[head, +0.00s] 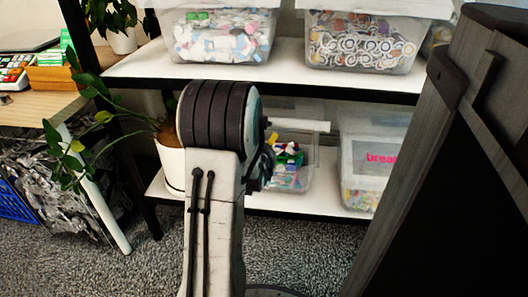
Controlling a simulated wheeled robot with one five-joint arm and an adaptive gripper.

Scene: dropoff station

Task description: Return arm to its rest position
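My arm stands upright in the middle of the head view, with a white lower link and a thick dark ringed joint at its top. Dark parts of my arm show just right of that joint, and a short white bar sticks out to the right beside them. I cannot make out my gripper or its fingers. No held object can be seen.
Behind is a shelf (120,68) with clear bins (222,40) of small parts, and more bins (372,165) below. A potted plant (172,165) stands left of my arm. A desk (40,105) is at left, a dark grey panel (440,160) at right. Grey carpet (150,265) lies below.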

